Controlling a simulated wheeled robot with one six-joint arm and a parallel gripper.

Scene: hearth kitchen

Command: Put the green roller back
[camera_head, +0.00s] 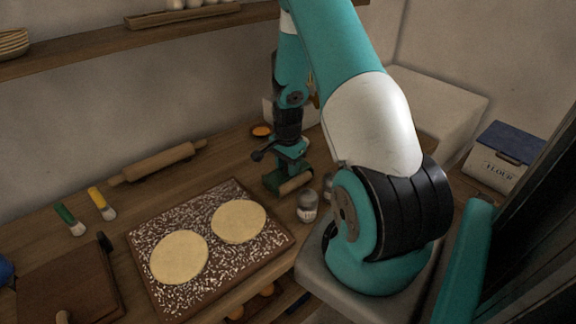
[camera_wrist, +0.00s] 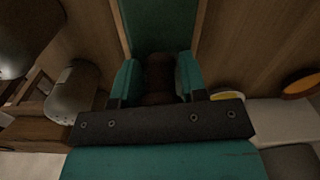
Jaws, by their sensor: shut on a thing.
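My gripper (camera_head: 290,166) points down over the counter to the right of the floured board. In the wrist view its teal fingers (camera_wrist: 158,82) are shut on the brown handle of the green roller (camera_wrist: 158,28). The roller's wide green part stretches away from the fingers toward the top of that view. In the head view the roller (camera_head: 273,181) shows as a dark green shape under the gripper, partly hidden by it. A tan wooden piece (camera_head: 296,184) shows close beside it. I cannot tell whether the roller touches the counter.
An orange dish (camera_head: 262,131) is behind the gripper. The floured board (camera_head: 150,290) holds two dough rounds. A wooden rolling pin (camera_head: 158,163) and two brushes lie left.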

